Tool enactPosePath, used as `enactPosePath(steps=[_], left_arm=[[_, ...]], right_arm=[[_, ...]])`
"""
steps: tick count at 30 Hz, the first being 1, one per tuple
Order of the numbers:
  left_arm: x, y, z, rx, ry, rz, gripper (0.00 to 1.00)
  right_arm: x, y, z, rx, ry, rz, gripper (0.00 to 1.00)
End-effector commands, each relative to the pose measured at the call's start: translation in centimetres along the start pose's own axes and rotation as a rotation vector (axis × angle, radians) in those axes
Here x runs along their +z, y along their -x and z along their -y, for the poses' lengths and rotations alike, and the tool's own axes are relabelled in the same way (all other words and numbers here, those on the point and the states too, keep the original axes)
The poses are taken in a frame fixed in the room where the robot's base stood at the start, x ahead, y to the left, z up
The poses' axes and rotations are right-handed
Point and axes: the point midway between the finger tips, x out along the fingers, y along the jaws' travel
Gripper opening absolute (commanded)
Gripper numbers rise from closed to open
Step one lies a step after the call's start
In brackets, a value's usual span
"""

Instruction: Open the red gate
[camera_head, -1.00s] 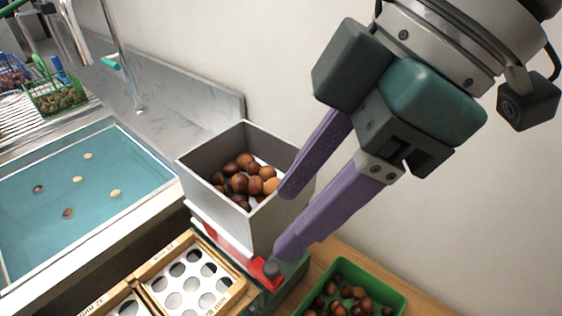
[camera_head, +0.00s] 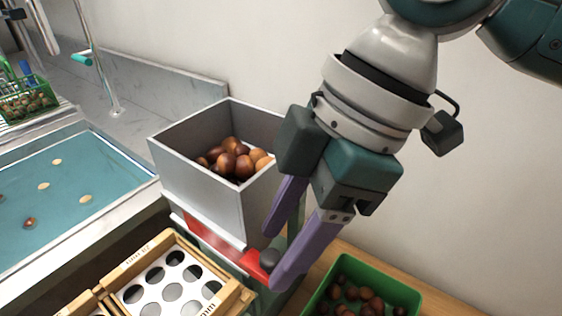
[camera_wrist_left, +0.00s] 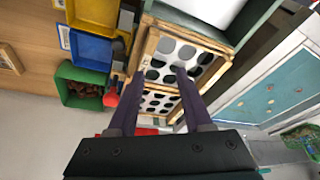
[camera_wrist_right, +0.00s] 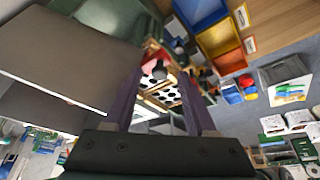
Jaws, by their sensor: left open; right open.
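The red gate (camera_head: 252,264) is a red slide under the grey hopper (camera_head: 200,185), which holds chestnuts (camera_head: 232,160). A dark knob (camera_head: 269,257) stands on the gate's outer end. My right gripper (camera_head: 273,260) is open, its purple fingers on either side of the knob in the head view. In the right wrist view the knob (camera_wrist_right: 160,72) shows between the open fingertips, with red (camera_wrist_right: 154,58) beside it. I cannot tell whether the fingers touch it. My left gripper (camera_wrist_left: 158,76) shows only in its own wrist view, open and empty, with perforated trays beyond its fingers.
A wooden-framed tray with a holed white plate (camera_head: 155,298) sits in front of the hopper. A green bin of chestnuts (camera_head: 345,263) stands close to the right gripper. A blue-green basin (camera_head: 60,215) lies at left, and a wall rises behind the hopper.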

Motion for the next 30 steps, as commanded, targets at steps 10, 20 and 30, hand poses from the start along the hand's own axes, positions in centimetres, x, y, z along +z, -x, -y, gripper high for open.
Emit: enactPosePath(steps=[10, 20, 30], left_arm=[[-0.05, -0.02, -0.17, 0.005, 0.007, -0.001, 0.50], [-0.04, -0.03, -0.14, 0.004, 0.006, -0.001, 0.50], [0.00, -0.04, 0.06, -0.001, 0.000, 0.000, 0.50]], right_arm=[[0.01, -0.53, 0.02, 0.000, 0.000, 0.001, 0.56], [0.01, -0.50, 0.02, 0.000, 0.000, 0.000, 0.18], [0.00, -0.49, 0.02, 0.000, 0.000, 0.000, 0.00]])
